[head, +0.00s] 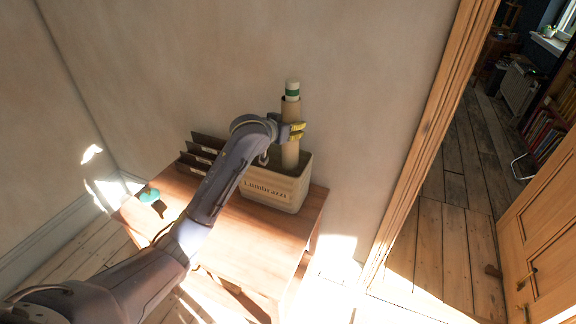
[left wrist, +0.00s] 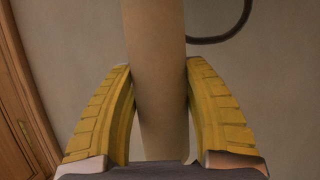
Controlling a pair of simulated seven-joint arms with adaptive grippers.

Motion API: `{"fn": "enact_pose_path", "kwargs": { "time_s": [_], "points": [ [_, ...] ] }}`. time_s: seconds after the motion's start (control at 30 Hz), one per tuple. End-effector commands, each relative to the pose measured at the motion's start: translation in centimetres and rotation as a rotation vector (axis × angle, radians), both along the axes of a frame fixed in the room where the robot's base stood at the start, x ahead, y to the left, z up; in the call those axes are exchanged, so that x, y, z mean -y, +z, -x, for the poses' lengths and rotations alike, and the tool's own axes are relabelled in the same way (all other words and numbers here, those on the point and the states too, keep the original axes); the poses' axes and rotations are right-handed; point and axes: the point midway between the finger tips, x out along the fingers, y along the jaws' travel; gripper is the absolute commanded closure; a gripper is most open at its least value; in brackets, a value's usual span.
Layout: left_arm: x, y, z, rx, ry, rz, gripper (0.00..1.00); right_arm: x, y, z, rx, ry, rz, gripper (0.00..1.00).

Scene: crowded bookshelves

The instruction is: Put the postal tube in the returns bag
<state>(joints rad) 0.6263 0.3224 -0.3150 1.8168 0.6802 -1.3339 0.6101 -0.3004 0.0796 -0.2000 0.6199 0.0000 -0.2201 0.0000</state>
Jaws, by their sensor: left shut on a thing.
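The postal tube (head: 290,152) is a tan cardboard cylinder with a green band and a pale cap at its top. It stands nearly upright, and its lower end is inside or behind the rim of a beige container (head: 272,189) lettered "Lumbrazzi". I cannot tell if this is the returns bag. My left gripper (head: 296,131) is shut on the tube at its upper half. In the left wrist view its yellow pads (left wrist: 160,110) press on both sides of the tube (left wrist: 156,70). The tube's bottom end is hidden. My right gripper is not in view.
The container stands on a wooden table (head: 240,240) against a plain wall. A dark slotted rack (head: 200,152) is beside it on the left. A small teal object (head: 149,195) lies at the table's left. A door frame (head: 425,150) rises to the right.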

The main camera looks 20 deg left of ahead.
Motion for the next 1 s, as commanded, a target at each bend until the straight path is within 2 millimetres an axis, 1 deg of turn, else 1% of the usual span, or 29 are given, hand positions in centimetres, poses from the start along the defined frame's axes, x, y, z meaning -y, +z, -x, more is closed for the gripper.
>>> {"fn": "enact_pose_path", "kwargs": {
  "time_s": [0.03,0.2,0.4,0.5,0.73,1.0],
  "points": [
    [0.0,-1.3,0.0,-0.003,0.001,0.001,0.85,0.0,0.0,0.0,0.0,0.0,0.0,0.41],
    [0.0,-5.0,0.0,-0.002,0.0,0.0,0.85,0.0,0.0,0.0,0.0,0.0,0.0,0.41],
    [0.0,-8.2,0.0,-0.001,0.001,0.0,0.85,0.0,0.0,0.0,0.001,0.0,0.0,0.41],
    [0.0,-9.0,0.0,0.002,0.0,0.001,0.85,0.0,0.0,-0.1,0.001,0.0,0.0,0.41],
    [0.0,-10.2,0.0,0.001,0.001,0.001,0.85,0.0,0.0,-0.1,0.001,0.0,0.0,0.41],
    [0.0,-13.3,0.0,0.001,0.0,0.001,0.85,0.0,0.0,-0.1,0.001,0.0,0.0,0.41]
  ]
}}
